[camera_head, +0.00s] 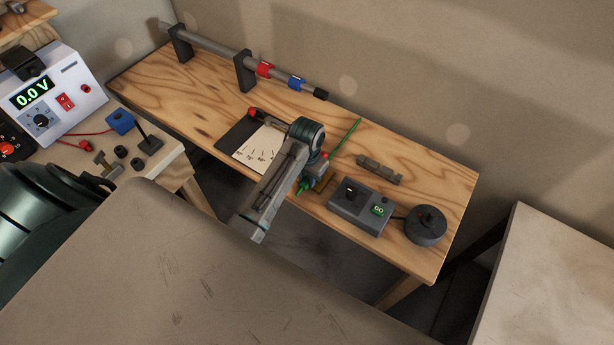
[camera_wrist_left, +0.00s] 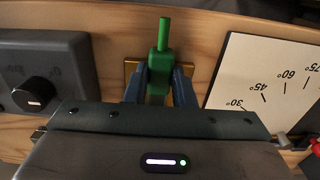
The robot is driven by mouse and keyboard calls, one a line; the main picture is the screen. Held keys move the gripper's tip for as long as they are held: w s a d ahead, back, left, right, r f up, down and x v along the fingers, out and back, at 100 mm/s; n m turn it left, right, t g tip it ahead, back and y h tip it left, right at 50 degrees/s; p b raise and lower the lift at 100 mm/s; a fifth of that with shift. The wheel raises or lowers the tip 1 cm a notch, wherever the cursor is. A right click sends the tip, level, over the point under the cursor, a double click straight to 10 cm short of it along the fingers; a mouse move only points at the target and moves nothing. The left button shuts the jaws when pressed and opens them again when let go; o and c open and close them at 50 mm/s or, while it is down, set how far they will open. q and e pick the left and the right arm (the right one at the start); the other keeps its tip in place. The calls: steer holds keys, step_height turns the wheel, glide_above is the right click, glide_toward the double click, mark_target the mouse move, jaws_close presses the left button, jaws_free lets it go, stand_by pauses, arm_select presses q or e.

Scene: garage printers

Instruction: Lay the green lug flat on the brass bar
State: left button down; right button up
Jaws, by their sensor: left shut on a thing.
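The green lug (camera_wrist_left: 162,62) is between the blue-grey fingers of my left gripper (camera_wrist_left: 160,86) in the left wrist view, its narrow barrel pointing up the picture. In the head view my left gripper (camera_head: 317,174) is low over the front of the wooden bench, and part of the green lug (camera_head: 304,187) shows beside it. The brass bar (camera_head: 326,183) shows just right of the gripper. In the left wrist view its edges (camera_wrist_left: 131,68) show behind the lug and fingers. The gap between lug and bar cannot be told. My right gripper is not in view.
A grey control box (camera_head: 358,206) and a round dark device (camera_head: 425,225) stand to the right. A white angle card (camera_head: 259,149) lies to the left. A grey block (camera_head: 380,170) and a thin green rod (camera_head: 346,137) are behind. A pipe on stands (camera_head: 217,50) runs along the back.

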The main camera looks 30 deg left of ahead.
arm_select(q)
steer(key=shift+f, duration=0.4)
steer(key=c, duration=1.1)
jaws_free()
steer(key=shift+c, duration=0.2)
steer(key=shift+r, duration=0.1)
